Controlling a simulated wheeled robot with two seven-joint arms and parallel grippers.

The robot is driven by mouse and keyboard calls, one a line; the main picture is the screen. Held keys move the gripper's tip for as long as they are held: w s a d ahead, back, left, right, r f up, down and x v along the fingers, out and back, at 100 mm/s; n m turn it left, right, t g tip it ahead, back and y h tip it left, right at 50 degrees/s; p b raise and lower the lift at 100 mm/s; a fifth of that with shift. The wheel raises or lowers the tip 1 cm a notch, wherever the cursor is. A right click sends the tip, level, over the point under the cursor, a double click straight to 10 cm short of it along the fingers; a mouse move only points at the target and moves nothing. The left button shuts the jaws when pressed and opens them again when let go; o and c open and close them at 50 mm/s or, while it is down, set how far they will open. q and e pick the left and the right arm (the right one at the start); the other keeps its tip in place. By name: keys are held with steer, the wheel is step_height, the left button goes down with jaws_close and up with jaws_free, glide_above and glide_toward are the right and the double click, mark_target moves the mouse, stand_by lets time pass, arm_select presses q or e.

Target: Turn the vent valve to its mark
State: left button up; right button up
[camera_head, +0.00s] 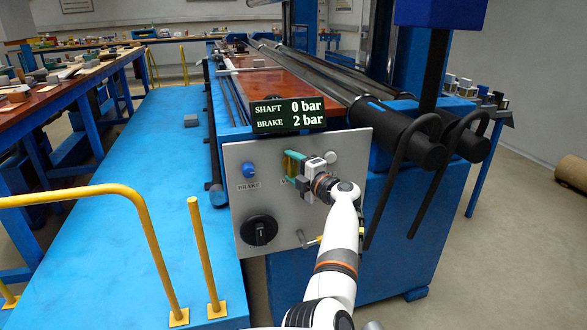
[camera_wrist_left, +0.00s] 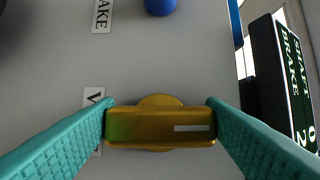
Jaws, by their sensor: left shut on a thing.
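The vent valve has a yellow bar handle (camera_head: 290,162) on the grey panel, right of the blue brake button. In the left wrist view the handle (camera_wrist_left: 160,127) lies across the picture between my fingertips, with a white stripe near its right end. Measured by the turned labels, its long side runs up and down the panel. My left gripper (camera_head: 294,169), with teal ribbed fingers, is shut on the handle, one finger at each end. The valve's label (camera_wrist_left: 94,98) is mostly hidden behind a finger; only a "V" shows. I cannot make out a mark. My right gripper is not in view.
A display (camera_head: 288,114) above reads SHAFT 0 bar, BRAKE 2 bar. A yellow rail (camera_head: 140,215) stands at left.

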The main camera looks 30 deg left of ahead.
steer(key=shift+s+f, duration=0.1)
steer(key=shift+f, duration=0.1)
arm_select(q)
steer(key=o, duration=1)
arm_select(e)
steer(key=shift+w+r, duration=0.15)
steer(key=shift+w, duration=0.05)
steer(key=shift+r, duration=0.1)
